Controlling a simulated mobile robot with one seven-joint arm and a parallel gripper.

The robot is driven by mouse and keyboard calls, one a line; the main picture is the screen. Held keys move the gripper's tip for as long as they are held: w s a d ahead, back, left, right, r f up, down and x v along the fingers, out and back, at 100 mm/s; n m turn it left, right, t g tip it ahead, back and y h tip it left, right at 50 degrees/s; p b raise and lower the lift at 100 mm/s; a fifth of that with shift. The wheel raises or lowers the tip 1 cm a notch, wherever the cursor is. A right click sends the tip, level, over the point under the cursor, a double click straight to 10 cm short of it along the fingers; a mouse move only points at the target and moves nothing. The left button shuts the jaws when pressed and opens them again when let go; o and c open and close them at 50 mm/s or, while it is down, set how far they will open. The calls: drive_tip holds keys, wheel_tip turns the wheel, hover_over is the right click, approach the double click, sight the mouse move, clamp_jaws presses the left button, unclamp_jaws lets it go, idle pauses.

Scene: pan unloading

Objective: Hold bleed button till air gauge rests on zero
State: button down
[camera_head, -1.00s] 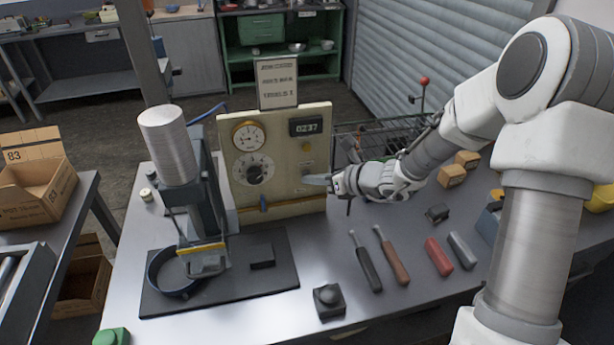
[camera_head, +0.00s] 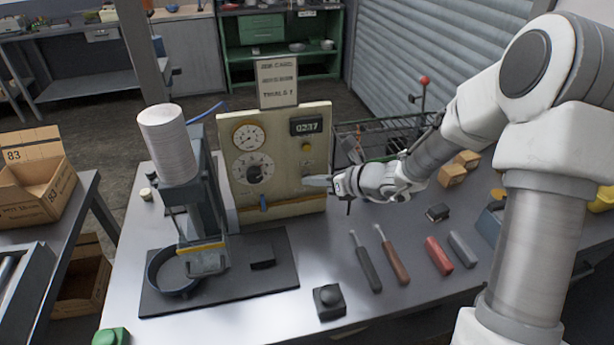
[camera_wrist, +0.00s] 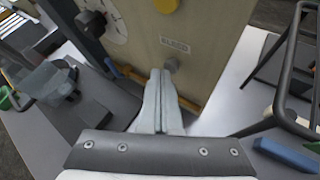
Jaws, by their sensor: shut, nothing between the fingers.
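The cream panel (camera_head: 285,190) stands upright at the back of the bench. The air gauge (camera_head: 249,137) is a round dial at its upper left; its needle is too small to read surely. In the wrist view, the grey bleed button (camera_wrist: 171,65) sticks out of the panel below a small label. My gripper (camera_head: 306,181) is shut and empty, pointing at the panel's right side. In the wrist view its fingertips (camera_wrist: 160,73) are close to the button, slightly left of it and lower. I cannot tell whether they touch it.
The panel also carries a black knob (camera_head: 254,173), a counter (camera_head: 309,126), a yellow button (camera_head: 307,147) and a blue lever (camera_head: 263,203). A press (camera_head: 190,205) stands to the left. A wire basket (camera_head: 385,130) is behind my gripper. Several hand tools lie in front.

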drive_tip(key=shift+s+d, duration=0.2)
drive_tip(key=shift+s, duration=0.35)
drive_tip(key=shift+s+d+b, duration=0.2)
drive_tip(key=shift+s+b, duration=0.05)
drive_tip(key=shift+s, duration=0.55)
drive_tip(key=shift+s+d+b, duration=0.2)
drive_tip(key=shift+s+d, duration=0.05)
drive_tip(key=shift+s, duration=0.55)
drive_tip(key=shift+s+d+b, duration=0.2)
drive_tip(key=shift+s+b, duration=0.05)
drive_tip(key=shift+s, duration=0.55)
